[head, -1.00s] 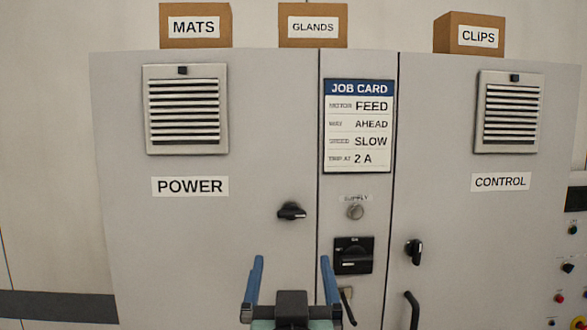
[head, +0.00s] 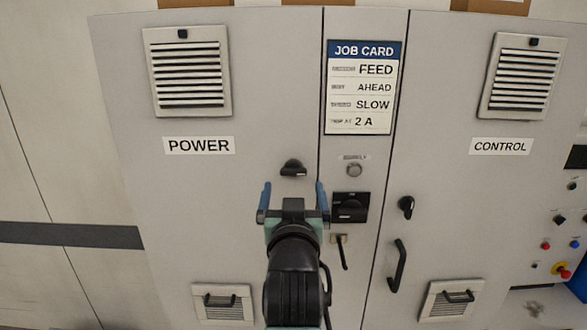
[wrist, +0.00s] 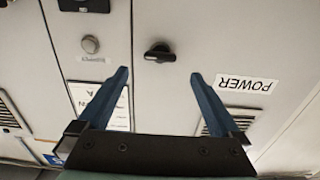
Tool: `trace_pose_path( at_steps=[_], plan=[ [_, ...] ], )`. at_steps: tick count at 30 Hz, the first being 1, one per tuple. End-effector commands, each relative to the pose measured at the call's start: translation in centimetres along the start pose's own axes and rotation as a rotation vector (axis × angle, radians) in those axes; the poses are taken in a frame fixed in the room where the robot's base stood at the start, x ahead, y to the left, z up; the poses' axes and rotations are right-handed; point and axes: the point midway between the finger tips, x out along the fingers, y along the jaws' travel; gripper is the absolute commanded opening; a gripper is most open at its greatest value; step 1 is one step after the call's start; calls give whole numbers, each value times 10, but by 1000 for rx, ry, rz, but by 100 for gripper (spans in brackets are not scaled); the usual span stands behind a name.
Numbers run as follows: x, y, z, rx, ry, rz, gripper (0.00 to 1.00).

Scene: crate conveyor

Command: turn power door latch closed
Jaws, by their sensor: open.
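The power door latch (head: 293,168) is a small black knob on the right side of the grey door labelled POWER (head: 199,146). In the head view its handle lies about sideways. The latch also shows in the wrist view (wrist: 160,53), beyond the fingertips and between their lines. My gripper (head: 293,186) is open and empty, with its blue fingers just below the latch in the head view. In the wrist view my gripper (wrist: 158,73) shows a wide gap between the fingers, and neither finger appears to touch the latch.
Right of the latch are a grey supply button (head: 354,170) and a black rotary switch (head: 349,207). A similar latch (head: 406,207) and a long black handle (head: 397,265) are on the CONTROL door. A job card (head: 361,88) hangs above the switch. The POWER door's left area is clear.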

Motion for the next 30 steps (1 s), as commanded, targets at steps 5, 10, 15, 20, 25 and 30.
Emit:
trace_pose_path(
  at_steps=[5,10,15,20,25,30],
  plan=[
    [26,0,-3,0,-2,0,100],
    [46,0,-2,0,-1,1,100],
    [59,0,-1,0,0,1,100],
    [65,0,-1,0,1,1,100],
    [66,0,0,0,1,1,100],
    [66,0,0,0,1,1,91]
  ],
)
